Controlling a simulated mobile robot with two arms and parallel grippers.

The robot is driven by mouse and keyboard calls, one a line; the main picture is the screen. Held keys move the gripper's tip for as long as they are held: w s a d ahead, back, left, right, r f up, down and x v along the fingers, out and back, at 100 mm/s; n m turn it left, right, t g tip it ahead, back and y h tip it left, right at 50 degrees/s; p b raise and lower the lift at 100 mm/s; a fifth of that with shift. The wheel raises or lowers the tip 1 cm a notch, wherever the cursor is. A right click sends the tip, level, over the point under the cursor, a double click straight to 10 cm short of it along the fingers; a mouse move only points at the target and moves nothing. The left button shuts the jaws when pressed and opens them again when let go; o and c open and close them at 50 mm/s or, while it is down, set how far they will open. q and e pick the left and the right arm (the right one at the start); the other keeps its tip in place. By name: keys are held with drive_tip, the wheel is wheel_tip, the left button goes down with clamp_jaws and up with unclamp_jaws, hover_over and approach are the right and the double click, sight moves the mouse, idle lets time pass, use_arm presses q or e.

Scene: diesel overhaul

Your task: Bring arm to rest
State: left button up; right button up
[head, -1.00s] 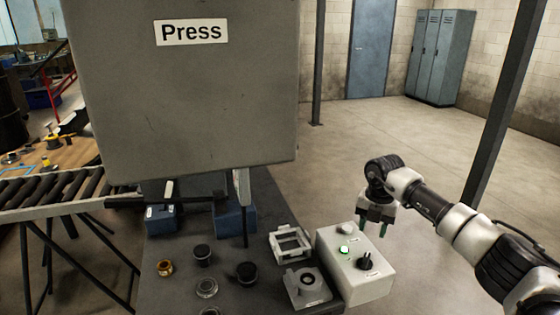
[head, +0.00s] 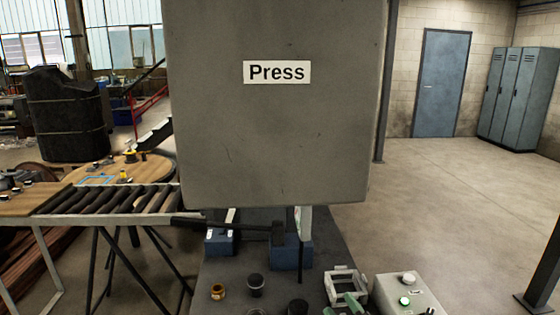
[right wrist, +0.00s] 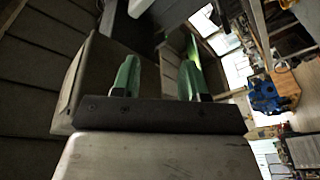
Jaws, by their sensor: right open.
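My right gripper (head: 342,306) shows only as green fingertips at the bottom edge of the head view, near the white square frame (head: 338,277) and left of the control box. In the right wrist view its two green fingers (right wrist: 158,78) stand apart with nothing between them. They point up toward large grey surfaces I cannot name for sure. The rest of the right arm is out of the head view. My left gripper is not in view.
The grey press (head: 275,130) fills the middle above a dark bench. The control box (head: 415,296) with a lit green button stands at the bench's right. Small parts and blue blocks (head: 291,254) sit under the press. A roller conveyor (head: 110,200) is left; floor is free right.

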drive_tip(key=s+d+f+m+g+h, duration=0.4)
drive_tip(key=s+f+m, duration=0.1)
drive_tip(key=s, duration=0.2)
drive_tip(key=s+d+f+m+g+h, duration=0.3)
drive_tip(key=s+d+f+m+g, duration=0.1)
drive_tip(key=s+f, duration=0.2)
drive_tip(key=s+f+g+y, duration=0.15)
drive_tip(key=s+g, duration=0.25)
drive_tip(key=s, duration=0.4)
drive_tip(key=s+f+g+h, duration=0.1)
drive_tip(key=s+f+g, duration=0.15)
drive_tip(key=s, duration=0.55)
wheel_tip(320, 180, down, 24)
drive_tip(key=g, duration=0.2)
drive_tip(key=s+d+f+g, duration=0.1)
drive_tip(key=s+d+f, duration=0.2)
drive_tip(key=s+f, duration=1.3)
drive_tip(key=shift+s+f, duration=0.15)
drive_tip(key=shift+f, duration=0.7)
